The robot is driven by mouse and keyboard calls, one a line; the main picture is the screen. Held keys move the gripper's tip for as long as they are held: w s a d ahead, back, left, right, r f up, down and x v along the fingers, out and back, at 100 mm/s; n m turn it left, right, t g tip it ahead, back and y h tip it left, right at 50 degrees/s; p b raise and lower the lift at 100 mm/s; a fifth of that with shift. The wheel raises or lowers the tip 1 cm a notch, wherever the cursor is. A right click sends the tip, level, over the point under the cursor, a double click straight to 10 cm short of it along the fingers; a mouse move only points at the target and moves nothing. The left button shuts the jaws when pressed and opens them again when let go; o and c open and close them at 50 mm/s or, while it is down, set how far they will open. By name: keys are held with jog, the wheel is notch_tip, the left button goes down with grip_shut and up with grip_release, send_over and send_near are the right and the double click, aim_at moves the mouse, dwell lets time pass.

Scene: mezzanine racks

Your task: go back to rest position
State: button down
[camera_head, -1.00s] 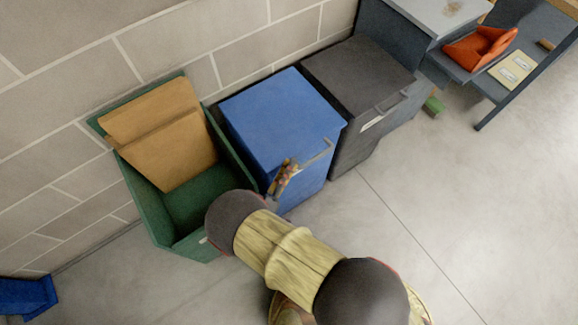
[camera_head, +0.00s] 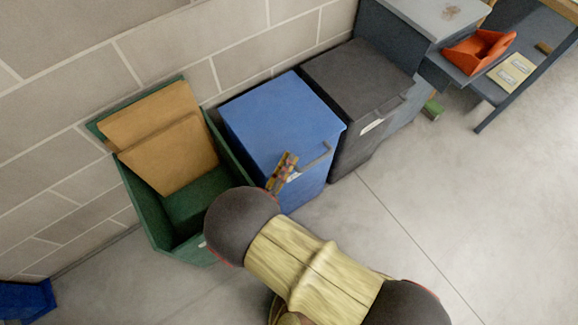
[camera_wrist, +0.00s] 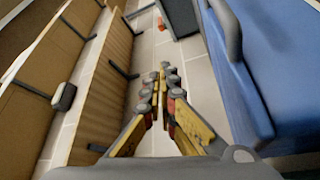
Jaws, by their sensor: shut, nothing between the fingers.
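My gripper (camera_wrist: 160,88) is in the wrist view, its yellow and grey fingers drawn together at the tips with nothing between them. In the head view my gripper (camera_head: 283,170) shows small and partly hidden behind my dark arm joint, in front of the blue bin (camera_head: 280,115). The blue bin's side and handle also fill the right of the wrist view (camera_wrist: 275,65). The gripper appears apart from the bin, though the gap is hard to judge.
A green open bin (camera_head: 150,215) holding brown cardboard (camera_head: 160,130) stands left of the blue one. A dark grey bin (camera_head: 350,75) stands right. An orange tray (camera_head: 475,50) sits on a bench. The floor (camera_head: 470,210) at right is clear.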

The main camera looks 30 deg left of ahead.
jog(key=shift+r, duration=1.05)
